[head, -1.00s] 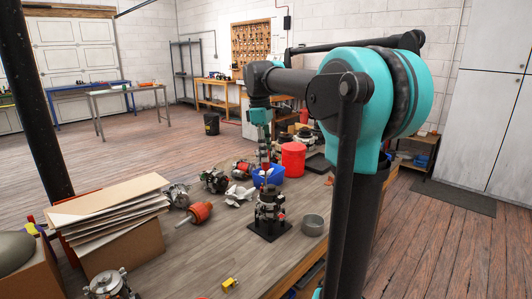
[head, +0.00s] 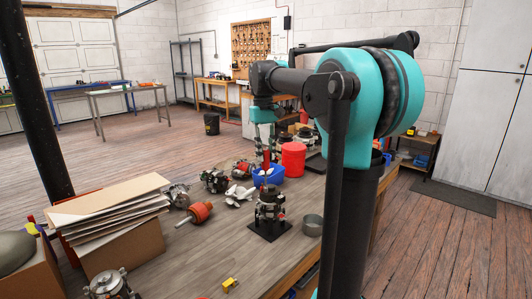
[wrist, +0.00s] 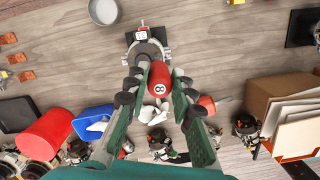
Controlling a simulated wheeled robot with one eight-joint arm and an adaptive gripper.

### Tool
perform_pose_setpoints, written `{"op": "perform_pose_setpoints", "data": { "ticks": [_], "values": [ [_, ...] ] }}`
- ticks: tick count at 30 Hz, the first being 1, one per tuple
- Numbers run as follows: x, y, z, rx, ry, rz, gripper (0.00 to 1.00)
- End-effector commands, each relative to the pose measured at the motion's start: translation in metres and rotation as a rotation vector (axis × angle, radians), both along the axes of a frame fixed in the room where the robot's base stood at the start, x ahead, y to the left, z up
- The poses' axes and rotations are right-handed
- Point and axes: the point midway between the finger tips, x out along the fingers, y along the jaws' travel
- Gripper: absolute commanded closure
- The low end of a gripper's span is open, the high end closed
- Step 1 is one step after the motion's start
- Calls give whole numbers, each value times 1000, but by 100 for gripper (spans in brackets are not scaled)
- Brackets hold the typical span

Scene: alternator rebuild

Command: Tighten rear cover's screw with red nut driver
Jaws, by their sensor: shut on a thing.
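My gripper (wrist: 159,92) is shut on the red nut driver (wrist: 159,72), seen nearly end-on between the fingers in the wrist view. A white mark shows on its near end; its far tip is hidden. In the head view my gripper (head: 265,140) holds the driver (head: 267,157) upright above the bench, in line with the blue bin behind. The alternator (head: 269,208) stands upright on a black base plate (head: 270,232). In the wrist view the alternator (wrist: 146,47) lies just beyond the driver, which overlaps its edge. The rear cover's screw is too small to make out.
A blue bin (head: 268,179) and red canister (head: 293,160) stand behind the alternator. A grey bowl (head: 312,225) is right of it. A red rotor (head: 198,212) and several alternator parts lie left. A cardboard box (head: 125,252) stands front left. Bench between box and alternator is mostly clear.

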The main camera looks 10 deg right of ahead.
Motion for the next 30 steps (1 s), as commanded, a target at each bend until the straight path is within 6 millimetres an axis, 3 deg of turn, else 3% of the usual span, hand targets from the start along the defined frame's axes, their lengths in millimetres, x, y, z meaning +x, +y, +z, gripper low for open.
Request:
{"op": "perform_pose_setpoints", "data": {
  "ticks": [16,30],
  "values": [
    [-1,1,0,0,0,-687,100],
    [0,1,0,0,1,-795,100]
  ]
}}
